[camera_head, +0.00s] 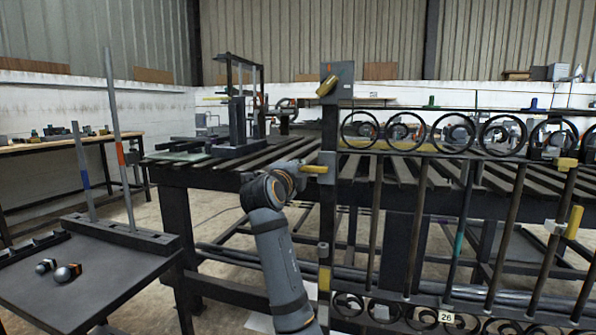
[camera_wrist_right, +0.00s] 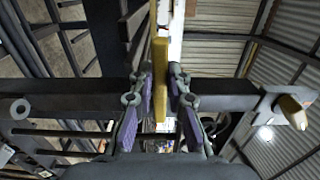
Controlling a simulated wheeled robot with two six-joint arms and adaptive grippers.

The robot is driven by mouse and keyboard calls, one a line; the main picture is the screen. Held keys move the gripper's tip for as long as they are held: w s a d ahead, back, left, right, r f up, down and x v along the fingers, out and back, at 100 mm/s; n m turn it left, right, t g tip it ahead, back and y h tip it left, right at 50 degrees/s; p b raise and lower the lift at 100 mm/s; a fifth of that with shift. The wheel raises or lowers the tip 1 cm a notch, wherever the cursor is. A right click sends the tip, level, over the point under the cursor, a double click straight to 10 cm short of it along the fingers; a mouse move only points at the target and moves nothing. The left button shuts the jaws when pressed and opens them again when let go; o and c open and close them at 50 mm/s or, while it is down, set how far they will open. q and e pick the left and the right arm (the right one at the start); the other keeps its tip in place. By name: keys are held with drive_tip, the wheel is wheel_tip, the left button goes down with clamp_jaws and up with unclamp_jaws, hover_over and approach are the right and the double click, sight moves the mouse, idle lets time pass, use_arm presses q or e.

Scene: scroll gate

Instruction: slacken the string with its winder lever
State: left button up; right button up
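My right gripper (camera_head: 300,171) is at the left post of the scroll gate. A yellow bar (camera_head: 315,168) sticks out from the post there. A dark box with a tan lever (camera_head: 327,86) is on top of the post, above my gripper. The tan lever (camera_wrist_right: 293,112) also shows at the right of the wrist view. I cannot make out the string. My left gripper is not in view.
The gate (camera_head: 455,200) with its scroll rings and bars fills the right side. A slatted bench (camera_head: 445,172) stands behind it. A dark side table (camera_head: 85,295) with small balls and two uprights is at the lower left. Open floor shows between.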

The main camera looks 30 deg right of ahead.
drive_tip(key=o, duration=0.4)
drive_tip(key=shift+c, duration=0.2)
drive_tip(key=v, duration=0.7)
drive_tip(key=shift+s+a, duration=0.15)
drive_tip(key=shift+s, duration=0.1)
